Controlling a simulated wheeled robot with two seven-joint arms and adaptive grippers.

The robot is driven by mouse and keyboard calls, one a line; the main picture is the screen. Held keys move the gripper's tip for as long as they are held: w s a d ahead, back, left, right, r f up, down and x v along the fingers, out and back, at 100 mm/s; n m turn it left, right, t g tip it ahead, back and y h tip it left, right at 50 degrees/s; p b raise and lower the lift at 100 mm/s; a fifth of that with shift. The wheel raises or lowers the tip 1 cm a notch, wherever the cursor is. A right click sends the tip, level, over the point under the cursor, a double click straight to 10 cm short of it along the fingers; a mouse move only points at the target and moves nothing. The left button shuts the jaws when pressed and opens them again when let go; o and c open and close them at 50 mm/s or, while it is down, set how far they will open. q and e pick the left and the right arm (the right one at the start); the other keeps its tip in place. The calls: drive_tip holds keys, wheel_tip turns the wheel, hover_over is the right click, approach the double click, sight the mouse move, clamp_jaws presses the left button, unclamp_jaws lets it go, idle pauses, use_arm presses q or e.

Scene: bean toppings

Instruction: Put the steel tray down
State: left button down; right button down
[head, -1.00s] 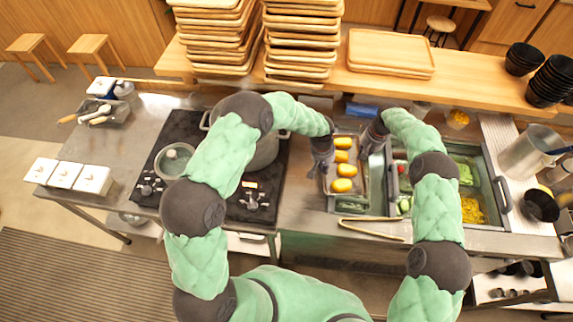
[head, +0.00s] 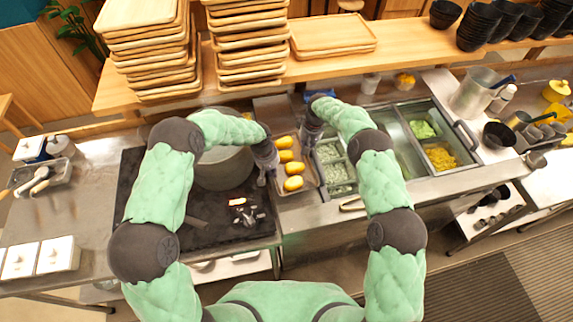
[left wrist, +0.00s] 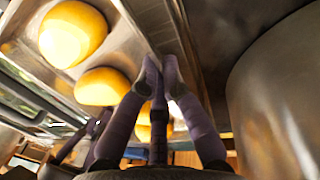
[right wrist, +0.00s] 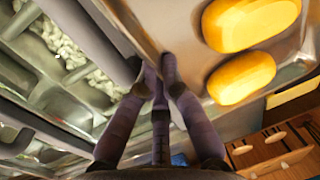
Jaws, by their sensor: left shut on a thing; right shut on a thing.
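The steel tray (head: 309,180) holds a single row of several yellow oval pieces (head: 294,168). It is between my two grippers, over the counter strip between the stove and the topping bins. My left gripper (head: 267,176) is shut on the tray's left rim, seen close in the left wrist view (left wrist: 162,72). My right gripper (head: 306,146) is shut on its right rim, which also shows in the right wrist view (right wrist: 160,72). The tray looks roughly level. I cannot tell whether its underside touches the counter.
A large pot (head: 222,165) stands on the black stove (head: 185,205), close to my left gripper. Topping bins (head: 395,135) lie right of the tray, and tongs (head: 352,203) lie at the front edge. Wooden trays (head: 250,45) are stacked on the shelf behind.

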sight(273, 183)
use_arm(q)
drive_tip(key=shift+a+f, duration=0.15)
drive_tip(key=shift+a, duration=0.05)
use_arm(e)
drive_tip(key=shift+a+f, duration=0.1)
use_arm(q)
drive_tip(key=shift+a, duration=0.2)
use_arm(e)
drive_tip(key=shift+a, duration=0.2)
use_arm(q)
drive_tip(key=shift+d, duration=0.2)
use_arm(e)
drive_tip(key=shift+d, duration=0.2)
use_arm(q)
drive_tip(key=shift+a+f, duration=0.1)
use_arm(e)
drive_tip(key=shift+a+f, duration=0.1)
use_arm(q)
drive_tip(key=shift+f+b, duration=0.1)
drive_tip(key=shift+b, duration=0.25)
use_arm(e)
drive_tip(key=shift+f, duration=0.1)
